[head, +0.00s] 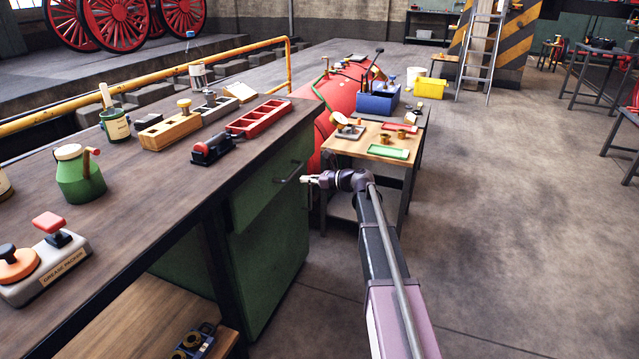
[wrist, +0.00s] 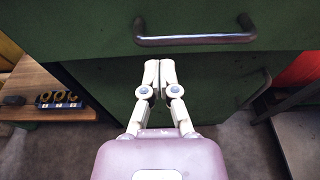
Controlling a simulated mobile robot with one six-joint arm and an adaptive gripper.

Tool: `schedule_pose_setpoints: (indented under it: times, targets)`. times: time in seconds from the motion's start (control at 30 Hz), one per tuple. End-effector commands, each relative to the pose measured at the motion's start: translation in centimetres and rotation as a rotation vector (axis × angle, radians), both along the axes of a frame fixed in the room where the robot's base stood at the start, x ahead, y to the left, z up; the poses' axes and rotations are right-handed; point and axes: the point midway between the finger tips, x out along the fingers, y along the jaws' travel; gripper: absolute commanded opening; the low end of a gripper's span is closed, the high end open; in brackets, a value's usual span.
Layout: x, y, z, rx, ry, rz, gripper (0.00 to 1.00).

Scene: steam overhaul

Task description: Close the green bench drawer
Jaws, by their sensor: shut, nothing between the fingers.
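The green bench drawer (head: 258,192) is under the bench top in the head view, with a dark bar handle (head: 290,172) on its front. In the wrist view the drawer front (wrist: 90,30) fills the top, and its handle (wrist: 195,40) runs across just above my fingertips. I cannot tell exactly how far the drawer stands out. My gripper (head: 305,179) is shut and empty, pointing at the drawer front just to the right of the handle in the head view. In the wrist view my fingertips (wrist: 160,62) are together near the drawer's lower edge; contact is unclear.
A green cabinet front (wrist: 100,85) with its own handle (wrist: 257,88) lies below the drawer. A small wooden side table (head: 372,150) with trays stands just beyond my gripper. A low wooden shelf (head: 140,315) is at the left.

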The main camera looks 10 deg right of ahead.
Motion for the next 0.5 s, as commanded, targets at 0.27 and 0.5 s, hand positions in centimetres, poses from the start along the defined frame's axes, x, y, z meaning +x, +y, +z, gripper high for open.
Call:
schedule_pose_setpoints:
  times: [0.27, 0.5]
  targets:
    - [1.9, 2.4, -0.7, 0.001, 0.001, 0.0, 0.0]
    - [2.2, 3.0, -0.8, 0.0, 0.0, -0.001, 0.0]
